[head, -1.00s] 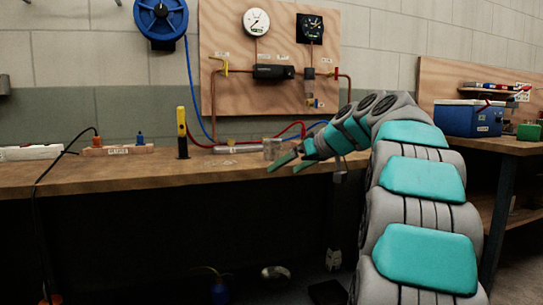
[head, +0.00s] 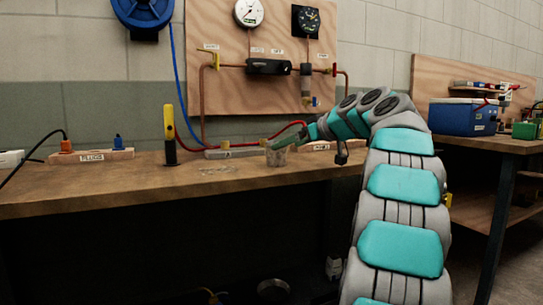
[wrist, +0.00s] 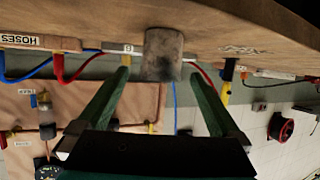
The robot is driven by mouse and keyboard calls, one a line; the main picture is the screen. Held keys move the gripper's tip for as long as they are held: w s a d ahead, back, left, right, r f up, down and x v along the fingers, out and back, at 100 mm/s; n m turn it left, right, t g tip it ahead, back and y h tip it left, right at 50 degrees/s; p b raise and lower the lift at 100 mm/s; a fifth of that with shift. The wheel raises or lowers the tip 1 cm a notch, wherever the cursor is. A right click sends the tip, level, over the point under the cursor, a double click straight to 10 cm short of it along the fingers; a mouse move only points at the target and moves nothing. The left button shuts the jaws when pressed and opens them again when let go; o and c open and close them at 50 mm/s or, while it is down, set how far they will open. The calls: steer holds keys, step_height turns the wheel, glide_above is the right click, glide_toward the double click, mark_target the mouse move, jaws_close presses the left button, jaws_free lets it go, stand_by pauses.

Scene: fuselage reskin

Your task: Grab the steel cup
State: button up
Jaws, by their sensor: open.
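The steel cup (head: 276,156) is a small, dull grey, worn cylinder standing near the front edge of the wooden workbench (head: 110,190). In the wrist view, where the scene is upside down, the cup (wrist: 163,52) shows centrally, lined up with the gap between my fingers. My gripper (head: 287,138) is open, with two green fingers spread to either side of the cup's line. In the wrist view my gripper (wrist: 161,74) has nothing clamped. In the head view the fingers overlap the cup's upper part; I cannot tell whether they touch it.
A yellow-and-black tool (head: 170,135) stands upright to the left. A labelled strip with plugs (head: 92,155) lies farther left. Red and blue hoses run behind the cup below the gauge panel (head: 225,90). A blue box (head: 463,117) sits on the right bench. The bench front left of the cup is mostly clear.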

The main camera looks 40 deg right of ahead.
mark_target(276, 153)
steer(key=shift+r+p+x, duration=0.15)
steer(key=shift+x, duration=1.4)
steer(key=shift+r+p+x, duration=0.1)
steer(key=shift+p+x, duration=0.05)
steer(key=shift+x, duration=1.4)
steer(key=shift+w+a, duration=0.1)
steer(key=shift+c, duration=0.2)
steer(key=c, duration=1.3)
steer(key=shift+r, duration=0.1)
